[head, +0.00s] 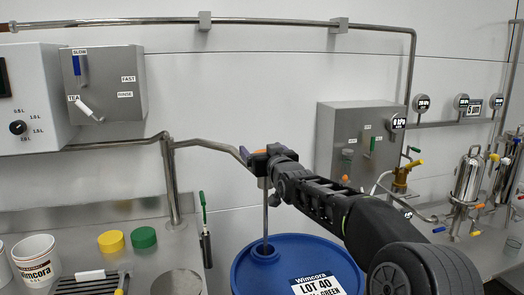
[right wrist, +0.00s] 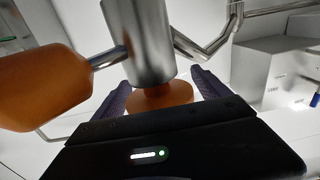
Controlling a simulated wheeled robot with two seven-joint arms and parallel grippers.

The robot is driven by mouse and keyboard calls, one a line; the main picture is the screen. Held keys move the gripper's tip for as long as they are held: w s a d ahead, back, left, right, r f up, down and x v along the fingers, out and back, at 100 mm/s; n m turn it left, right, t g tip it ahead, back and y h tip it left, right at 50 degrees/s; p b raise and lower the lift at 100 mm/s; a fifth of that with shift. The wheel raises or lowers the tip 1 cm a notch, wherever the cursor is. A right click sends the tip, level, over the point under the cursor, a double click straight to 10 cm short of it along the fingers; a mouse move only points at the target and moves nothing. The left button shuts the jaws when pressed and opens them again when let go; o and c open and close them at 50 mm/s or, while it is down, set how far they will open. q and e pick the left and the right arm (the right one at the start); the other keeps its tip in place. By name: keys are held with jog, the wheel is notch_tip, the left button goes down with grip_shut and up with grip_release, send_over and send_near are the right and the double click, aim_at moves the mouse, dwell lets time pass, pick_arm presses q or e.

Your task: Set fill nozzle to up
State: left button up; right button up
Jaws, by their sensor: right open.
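The fill nozzle is at the end of the steel pipe over the blue drum (head: 245,262). In the head view a thin steel tube (head: 265,212) runs down from there into the drum's opening. In the right wrist view the nozzle shows as a steel cylinder (right wrist: 139,40) with an orange paddle handle (right wrist: 45,88) sticking out to the left and an orange end piece (right wrist: 160,95). My right gripper (head: 257,157) is at the nozzle, largely covering it in the head view. Its fingers are open on either side of the orange end piece; contact cannot be told. My left gripper is not in view.
The pipe (head: 208,144) joins the nozzle from the left. A grey switch box (head: 118,82) is on the left wall and another grey box (head: 340,130) behind my arm. White buckets (head: 36,262), yellow and green lids (head: 143,237) sit on the left counter.

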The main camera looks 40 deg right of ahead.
grip_shut()
dwell(1.0)
